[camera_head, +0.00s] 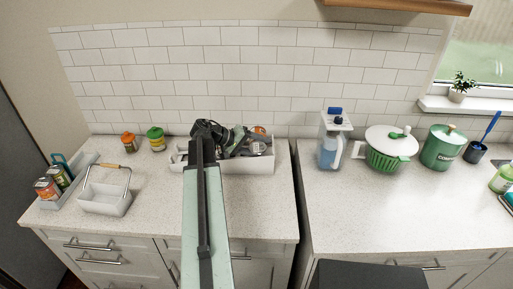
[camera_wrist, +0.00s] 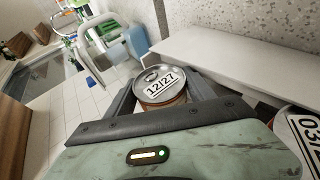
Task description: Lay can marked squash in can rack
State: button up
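My gripper (camera_wrist: 160,88) has its two dark fingers on both sides of a can (camera_wrist: 160,104) with a silver lid printed 12/27. The fingers appear to touch the can's sides. Its side shows a little orange; no squash label is readable. In the head view my gripper (camera_head: 245,141) is over the white bin (camera_head: 250,167) at the counter's back, and my arm hides part of it. A grey rack (camera_head: 62,189) at the far left holds a red-orange can (camera_head: 46,188) and a green can (camera_head: 59,175); it may be the can rack.
A second can (camera_wrist: 307,135), printed 03/2, lies close at the right of the wrist view. A white caddy (camera_head: 104,203) with a raised handle stands beside the rack. Counter space in front of the jars is clear.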

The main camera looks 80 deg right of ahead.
jog(key=o, duration=0.3)
jog(key=shift+s+a+f+y, duration=0.25)
jog(key=shift+a+f, duration=0.2)
jog(key=shift+f, duration=0.25)
jog(key=p+v, duration=0.1)
jog(key=v, duration=0.1)
jog(key=p+v, duration=0.2)
jog(key=v, duration=0.1)
jog(key=p+v, duration=0.1)
jog(key=v, duration=0.2)
jog(key=shift+d+r+p, duration=0.3)
jog(key=shift+r+p, duration=0.05)
jog(key=shift+r, duration=0.1)
jog(key=shift+w, duration=0.15)
jog(key=shift+r, duration=0.2)
